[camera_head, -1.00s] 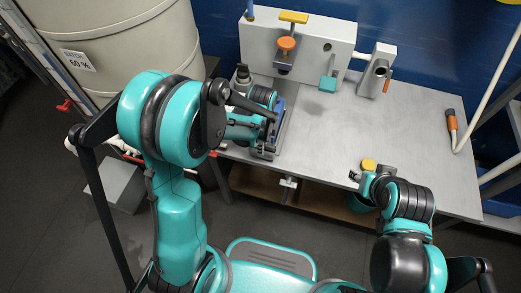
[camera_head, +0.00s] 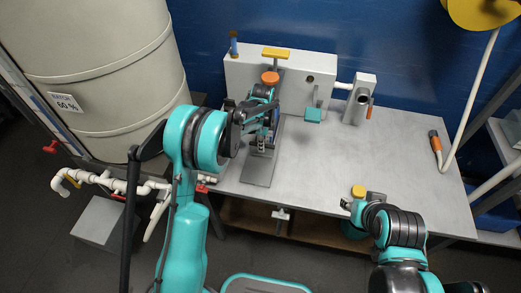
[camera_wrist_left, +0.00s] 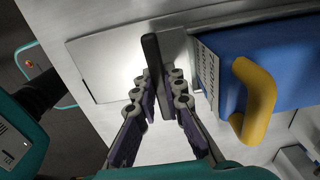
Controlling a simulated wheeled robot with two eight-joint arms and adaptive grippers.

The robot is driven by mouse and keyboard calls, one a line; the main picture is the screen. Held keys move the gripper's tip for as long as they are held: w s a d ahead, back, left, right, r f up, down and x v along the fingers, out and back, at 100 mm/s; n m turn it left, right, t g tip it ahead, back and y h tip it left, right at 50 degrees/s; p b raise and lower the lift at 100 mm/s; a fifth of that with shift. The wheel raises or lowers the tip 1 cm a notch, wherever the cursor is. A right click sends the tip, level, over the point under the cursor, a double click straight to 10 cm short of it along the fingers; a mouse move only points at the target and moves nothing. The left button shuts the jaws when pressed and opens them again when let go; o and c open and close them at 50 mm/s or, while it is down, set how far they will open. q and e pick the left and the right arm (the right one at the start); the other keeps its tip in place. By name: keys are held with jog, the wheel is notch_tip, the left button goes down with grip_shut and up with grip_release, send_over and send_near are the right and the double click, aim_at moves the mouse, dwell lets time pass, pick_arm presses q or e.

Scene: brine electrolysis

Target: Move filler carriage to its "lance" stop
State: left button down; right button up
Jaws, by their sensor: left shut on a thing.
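My left gripper (camera_wrist_left: 155,95) is shut on a dark upright bar (camera_wrist_left: 152,50), seen in the left wrist view. A blue block with a yellow handle (camera_wrist_left: 258,95) is right beside it; I cannot tell whether bar and block are joined. In the head view my left gripper (camera_head: 268,102) is over the grey track plate (camera_head: 258,170), below the orange knob (camera_head: 270,77) on the white panel. It largely hides the carriage, and I see no readable stop labels. My right gripper (camera_head: 347,205) is near the bench's front edge, its jaws unclear.
The white panel (camera_head: 238,72) stands at the back of the grey bench (camera_head: 400,155). A teal block (camera_head: 313,115) and a grey stand (camera_head: 358,100) are right of the track. A yellow-topped part (camera_head: 358,191) is near the front edge. The bench's middle is clear. A large tank (camera_head: 110,100) stands left.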

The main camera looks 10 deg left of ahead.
dwell(0.3)
pick_arm(q)
jog(key=c, duration=1.6)
grip_release()
jog(key=shift+r, duration=0.1)
notch_tip(320, 180, up, 12)
